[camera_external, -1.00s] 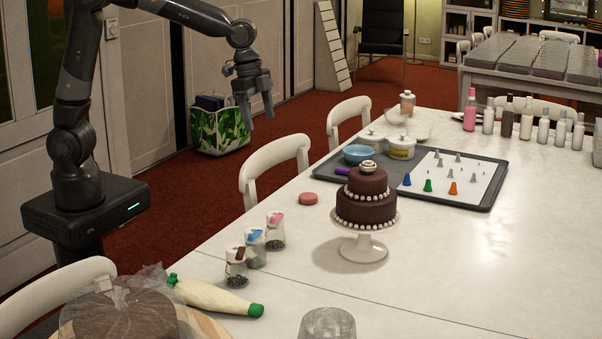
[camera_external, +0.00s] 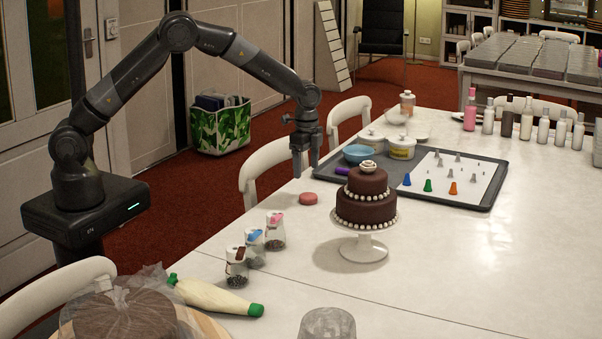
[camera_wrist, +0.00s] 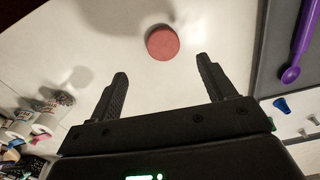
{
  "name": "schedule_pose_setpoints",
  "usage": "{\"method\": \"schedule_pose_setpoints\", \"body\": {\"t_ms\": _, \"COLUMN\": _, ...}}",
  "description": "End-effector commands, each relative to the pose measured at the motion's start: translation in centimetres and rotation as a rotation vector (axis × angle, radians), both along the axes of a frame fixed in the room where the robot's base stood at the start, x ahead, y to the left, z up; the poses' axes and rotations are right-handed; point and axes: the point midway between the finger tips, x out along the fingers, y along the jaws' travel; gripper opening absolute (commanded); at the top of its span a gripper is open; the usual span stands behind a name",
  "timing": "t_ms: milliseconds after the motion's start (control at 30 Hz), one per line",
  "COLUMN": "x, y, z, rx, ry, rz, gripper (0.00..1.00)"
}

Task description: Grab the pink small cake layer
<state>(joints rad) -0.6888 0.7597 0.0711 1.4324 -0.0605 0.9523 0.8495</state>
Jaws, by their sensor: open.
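The pink small cake layer (camera_external: 308,198) is a flat round disc lying on the white table, left of the chocolate cake. In the wrist view the pink layer (camera_wrist: 162,42) lies beyond the fingertips, roughly centred between them. My gripper (camera_external: 305,170) is above the table, over or just behind the layer, pointing down. In the wrist view my gripper (camera_wrist: 160,68) has its two fingers wide apart with nothing between them. The fingers do not touch the layer.
A two-tier chocolate cake (camera_external: 366,206) on a white stand is right of the layer. Sprinkle jars (camera_external: 275,231) stand in front. A dark tray (camera_external: 480,204) with a bowl (camera_external: 357,154) and piping nozzles lies behind right. A white chair (camera_external: 270,160) is at the table's left edge.

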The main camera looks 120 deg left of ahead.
Motion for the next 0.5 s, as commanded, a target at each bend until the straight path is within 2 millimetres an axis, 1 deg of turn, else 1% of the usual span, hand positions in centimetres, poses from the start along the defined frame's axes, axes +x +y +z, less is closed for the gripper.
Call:
{"method": "schedule_pose_setpoints", "body": {"t_ms": 33, "x": 0.0, "y": -0.1, "z": -0.9, "rx": -0.002, "ry": 0.002, "rz": 0.0, "gripper": 0.76}}
{"method": "schedule_pose_setpoints", "body": {"t_ms": 133, "x": 0.0, "y": -0.1, "z": -2.6, "rx": -0.002, "ry": 0.002, "rz": 0.0, "gripper": 0.76}}
{"method": "schedule_pose_setpoints", "body": {"t_ms": 200, "x": 0.0, "y": 0.0, "z": -3.4, "rx": 0.0, "ry": 0.001, "rz": 0.0, "gripper": 0.76}}
{"method": "schedule_pose_setpoints", "body": {"t_ms": 367, "x": 0.1, "y": 0.0, "z": -4.5, "rx": 0.0, "ry": 0.001, "rz": 0.0, "gripper": 0.76}}
{"method": "schedule_pose_setpoints", "body": {"t_ms": 500, "x": 0.4, "y": 0.2, "z": -6.2, "rx": -0.001, "ry": 0.002, "rz": 0.0, "gripper": 0.76}}
